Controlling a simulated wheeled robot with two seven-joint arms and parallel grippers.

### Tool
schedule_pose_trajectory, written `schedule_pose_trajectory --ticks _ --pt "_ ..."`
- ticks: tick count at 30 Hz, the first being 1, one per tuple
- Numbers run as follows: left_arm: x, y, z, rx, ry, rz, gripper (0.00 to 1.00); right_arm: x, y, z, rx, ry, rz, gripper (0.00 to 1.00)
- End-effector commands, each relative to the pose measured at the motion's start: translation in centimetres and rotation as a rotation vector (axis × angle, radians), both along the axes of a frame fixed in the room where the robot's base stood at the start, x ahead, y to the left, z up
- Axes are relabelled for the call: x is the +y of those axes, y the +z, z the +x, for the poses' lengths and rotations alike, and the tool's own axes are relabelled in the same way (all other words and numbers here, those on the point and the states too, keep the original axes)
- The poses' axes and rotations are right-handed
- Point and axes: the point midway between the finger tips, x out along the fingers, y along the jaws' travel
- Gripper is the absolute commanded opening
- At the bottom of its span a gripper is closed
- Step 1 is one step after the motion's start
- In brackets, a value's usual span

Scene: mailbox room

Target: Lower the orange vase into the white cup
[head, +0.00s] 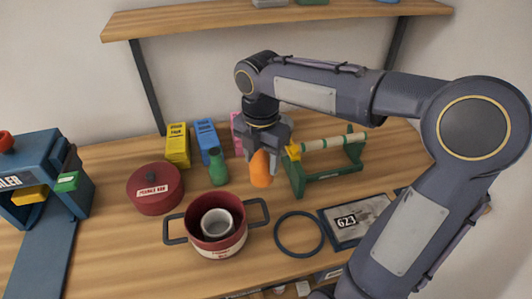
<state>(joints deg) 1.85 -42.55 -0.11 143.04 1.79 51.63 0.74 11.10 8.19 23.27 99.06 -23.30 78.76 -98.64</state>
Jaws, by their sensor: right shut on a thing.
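The orange vase (261,170) is held in my right gripper (264,160), which is shut on it. It hangs roughly upright above the table, up and to the right of the red pot, apart from it. The white cup (217,223) stands inside the red pot (206,250), its round opening facing up. The inside of the cup shows grey and looks empty. The gripper's fingers hide part of the vase. My left gripper is not in view.
A red lid (155,190), green bottle (217,168), yellow box (178,146) and blue box (206,138) stand left and behind. A green roll stand (324,175) is close right of the vase. A dark ring (299,234) and framed plate (347,221) lie right of the pot.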

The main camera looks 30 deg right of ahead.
Motion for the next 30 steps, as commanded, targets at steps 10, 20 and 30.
schedule_pose_trajectory --ticks 10,20,30 --pt "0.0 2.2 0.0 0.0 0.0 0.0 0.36 6.7 1.3 -0.3 0.003 0.008 0.001 0.23" --pt "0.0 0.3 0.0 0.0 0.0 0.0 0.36 11.7 -2.1 -0.5 0.001 0.004 0.0 0.23" --pt "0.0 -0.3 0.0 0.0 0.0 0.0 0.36 13.2 -3.3 -0.6 0.0 0.001 0.0 0.23"
